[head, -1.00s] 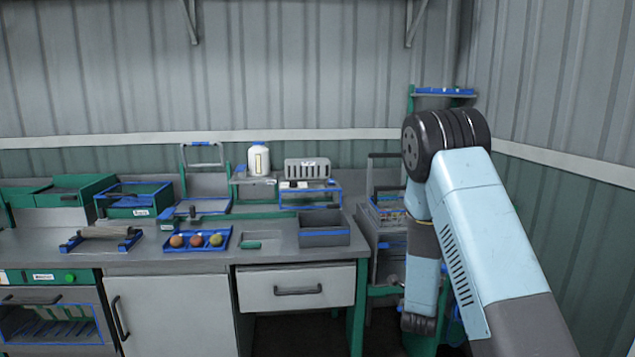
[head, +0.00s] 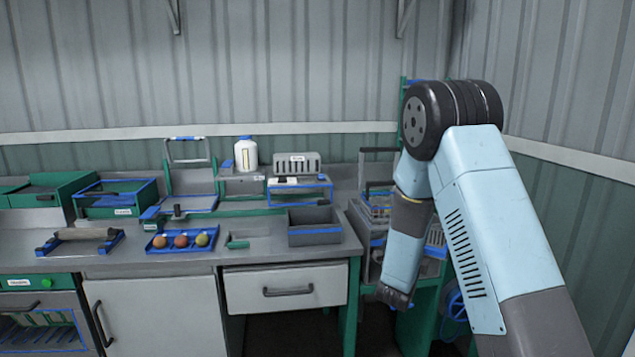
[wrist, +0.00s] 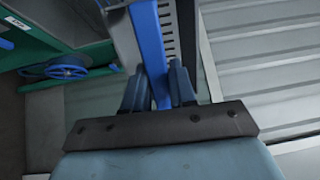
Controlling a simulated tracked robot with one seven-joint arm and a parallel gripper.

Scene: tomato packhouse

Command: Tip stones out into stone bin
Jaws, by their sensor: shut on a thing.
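My gripper (wrist: 157,78) shows in the wrist view, its two dark fingers closed on either side of a blue bar (wrist: 149,38). No stones can be made out. I cannot tell which container is the stone bin; an open grey box (head: 315,237) stands on the bench.
A blue tray with several round fruits (head: 178,254) and a roller stand (head: 80,241) are on the bench (head: 250,257). A wire-basket rack (head: 377,200) stands beyond its right end. A blue reel (wrist: 68,68) is left of my gripper, ribbed pale metal (wrist: 265,65) right.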

